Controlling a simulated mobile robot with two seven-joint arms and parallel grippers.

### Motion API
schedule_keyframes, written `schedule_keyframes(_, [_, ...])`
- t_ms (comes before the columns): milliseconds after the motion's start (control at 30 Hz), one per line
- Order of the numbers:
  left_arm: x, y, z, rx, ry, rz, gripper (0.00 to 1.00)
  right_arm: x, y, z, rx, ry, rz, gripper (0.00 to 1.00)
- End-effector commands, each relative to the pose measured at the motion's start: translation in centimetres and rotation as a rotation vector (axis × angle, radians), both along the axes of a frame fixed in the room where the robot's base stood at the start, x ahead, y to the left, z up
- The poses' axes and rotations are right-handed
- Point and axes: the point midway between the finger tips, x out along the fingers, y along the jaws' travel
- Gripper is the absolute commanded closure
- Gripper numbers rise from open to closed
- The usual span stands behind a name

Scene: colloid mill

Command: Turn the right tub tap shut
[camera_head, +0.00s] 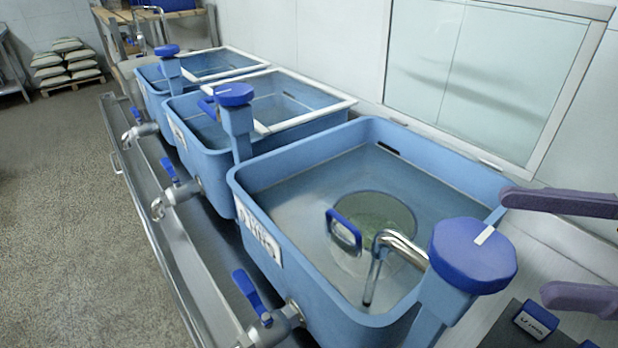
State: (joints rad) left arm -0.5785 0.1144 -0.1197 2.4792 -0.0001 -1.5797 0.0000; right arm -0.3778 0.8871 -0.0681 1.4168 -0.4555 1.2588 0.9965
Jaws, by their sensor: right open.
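The right tub (290,185) is the nearest of three blue tubs. At its near left wall is a metal tap (268,330) with a blue lever (250,290) tilted up and to the left; the tap is partly cut off by the picture's bottom edge. On the tub's near right corner stands a post with a round blue knob (472,255) bearing a white mark. A bent metal spout (400,243) reaches over the tub beside the knob. My right gripper (522,244) is open, its two purple fingers apart at the right edge, just right of the knob. My left gripper is out of view.
The middle tub (200,160) and far tub (150,100) have similar taps and knobs. A metal trough (170,215) runs below the taps. A blue-handled item and a round greenish vessel (375,215) are in the right tub. The floor at left is clear.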

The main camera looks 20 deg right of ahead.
Motion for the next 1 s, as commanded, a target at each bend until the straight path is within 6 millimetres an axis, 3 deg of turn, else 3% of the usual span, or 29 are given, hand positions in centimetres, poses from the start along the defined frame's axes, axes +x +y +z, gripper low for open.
schedule_keyframes(33, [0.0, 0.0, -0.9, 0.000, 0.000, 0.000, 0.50, -0.5, -0.2, -0.8, 0.003, 0.009, 0.027, 0.00])
schedule_keyframes(167, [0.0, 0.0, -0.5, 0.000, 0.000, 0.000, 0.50, -0.9, 0.2, -0.5, 0.011, 0.018, 0.059, 0.00])
schedule_keyframes(700, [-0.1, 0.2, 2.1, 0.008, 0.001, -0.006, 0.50, 2.5, 8.3, -0.3, 0.013, 0.016, 0.057, 0.00])
schedule_keyframes(1000, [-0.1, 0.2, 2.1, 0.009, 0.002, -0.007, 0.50, 2.7, 8.9, -0.5, 0.010, 0.017, 0.056, 0.00])
